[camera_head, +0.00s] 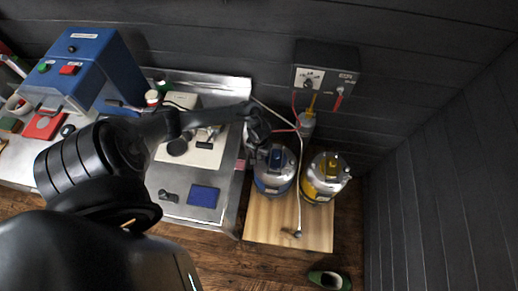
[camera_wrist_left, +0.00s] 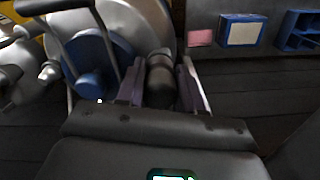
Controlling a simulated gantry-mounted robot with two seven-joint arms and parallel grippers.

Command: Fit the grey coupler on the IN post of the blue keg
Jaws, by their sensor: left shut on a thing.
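The blue keg (camera_head: 274,172) stands on a wooden board, with a silver dome and a blue part on top. In the left wrist view its silver dome (camera_wrist_left: 130,25) and a blue part (camera_wrist_left: 88,85) fill the upper left. My left gripper (camera_head: 262,135) is over the keg's upper left side. In the left wrist view the gripper (camera_wrist_left: 162,90) is shut on a dark grey cylinder, which I take as the grey coupler (camera_wrist_left: 160,75). The coupler's far end is close to the dome; I cannot tell whether it touches a post. No IN label is readable. My right gripper is not in view.
A yellow keg (camera_head: 325,178) stands close at the right of the blue one. A thin hose runs across the board (camera_head: 265,228) to a small end piece (camera_head: 298,234). A wall box (camera_head: 326,70) hangs behind. The steel bench (camera_head: 225,200) at left holds a blue machine (camera_head: 98,68).

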